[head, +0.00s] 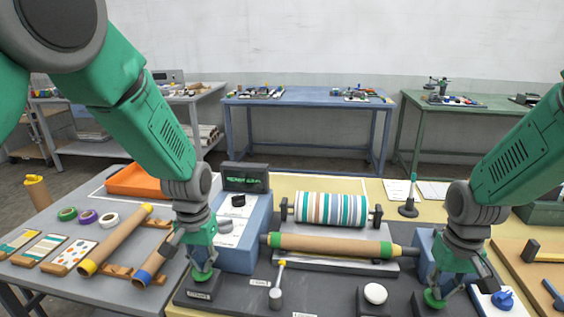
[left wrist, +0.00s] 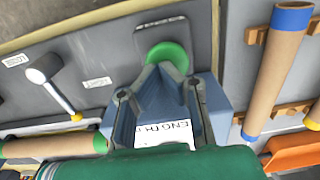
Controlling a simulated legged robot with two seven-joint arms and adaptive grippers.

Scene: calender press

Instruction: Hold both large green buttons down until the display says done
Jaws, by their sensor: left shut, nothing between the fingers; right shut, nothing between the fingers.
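The left green button (head: 203,275) sits on a dark box at the front left of the press; it also shows in the left wrist view (left wrist: 168,54). My left gripper (head: 205,265) is shut and empty, pointing down with its fingertips at this button. The right green button (head: 434,299) sits at the front right. My right gripper (head: 442,286) is shut and empty, its tips right at that button. I cannot tell how far either button is pressed. The display (head: 245,178) stands behind the left blue housing and shows green text too small to read.
A striped roller (head: 330,209) and a brown tube (head: 330,245) lie between my arms. A white knob (head: 375,293) and a lever (head: 277,285) stand between the buttons. Tubes and an orange tray (head: 139,181) lie at left. A black-handled hammer (head: 531,250) lies at right.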

